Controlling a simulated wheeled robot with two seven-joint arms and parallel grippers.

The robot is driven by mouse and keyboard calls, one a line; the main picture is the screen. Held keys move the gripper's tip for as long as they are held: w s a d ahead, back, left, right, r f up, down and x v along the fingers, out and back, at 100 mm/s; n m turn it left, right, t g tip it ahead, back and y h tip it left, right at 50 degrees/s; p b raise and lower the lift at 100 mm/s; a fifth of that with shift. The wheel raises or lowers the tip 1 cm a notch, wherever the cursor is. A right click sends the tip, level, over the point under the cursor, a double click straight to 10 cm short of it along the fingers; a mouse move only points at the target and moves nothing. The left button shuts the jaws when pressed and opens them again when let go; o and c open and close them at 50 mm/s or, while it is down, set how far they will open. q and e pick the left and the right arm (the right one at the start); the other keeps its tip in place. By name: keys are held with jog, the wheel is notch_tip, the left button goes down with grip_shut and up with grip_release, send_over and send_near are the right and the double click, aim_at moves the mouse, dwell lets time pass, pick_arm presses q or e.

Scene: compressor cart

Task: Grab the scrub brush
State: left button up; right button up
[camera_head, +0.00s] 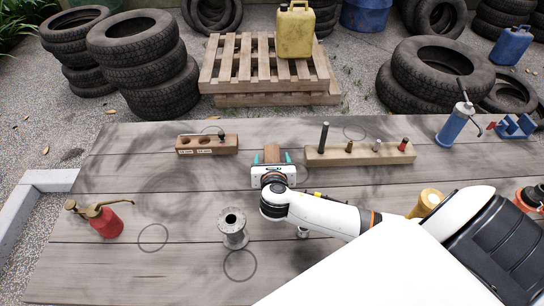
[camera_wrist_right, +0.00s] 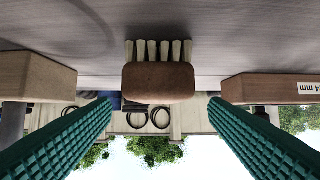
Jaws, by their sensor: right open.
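The scrub brush (camera_head: 272,152) shows in the head view as a small brown wooden block at the middle of the table. It lies just beyond my right gripper (camera_head: 272,160), partly hidden by it. In the right wrist view the brush (camera_wrist_right: 158,82) has a brown wooden back and a row of pale bristles against the grey table. There my right gripper's green fingers (camera_wrist_right: 160,102) are spread wide, one on each side of the brush in the picture, with clear gaps. The gripper is open and empty. My left gripper is in neither view.
A wooden block with holes (camera_head: 207,144) stands left of the brush, and a long wooden rack with pegs (camera_head: 360,153) stands to its right. A grey metal spool (camera_head: 233,228) and a red oil can (camera_head: 105,220) stand nearer. The table's front left is mostly clear.

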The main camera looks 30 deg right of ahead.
aim_at(272, 153)
jog(key=x, duration=0.4)
jog(key=shift+w+d, duration=0.15)
jog(key=c, duration=1.1)
